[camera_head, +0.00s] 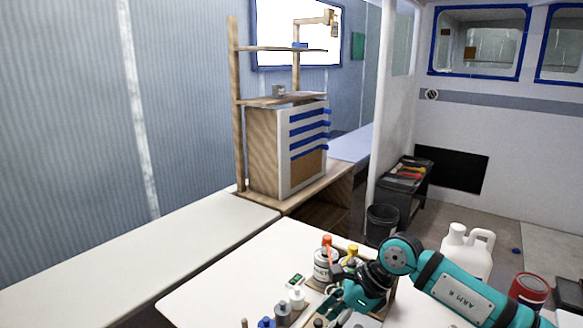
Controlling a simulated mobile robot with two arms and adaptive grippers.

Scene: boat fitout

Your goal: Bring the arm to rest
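My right arm (455,284), teal and dark with "ARM R" on it, comes in from the lower right. It reaches over the white table (240,272). My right gripper (345,309) points down among several bottles near the table's front edge. Its fingertips are small and dark against the clutter, so I cannot tell whether it is open, shut or holding something. My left arm and gripper are not in view.
Beside the gripper stand a white bottle with an orange top (325,262) and small bottles (297,298). A white jug (469,250) and red can (529,291) are to the right. A wooden cabinet (264,150) stands behind. The left tabletop is clear.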

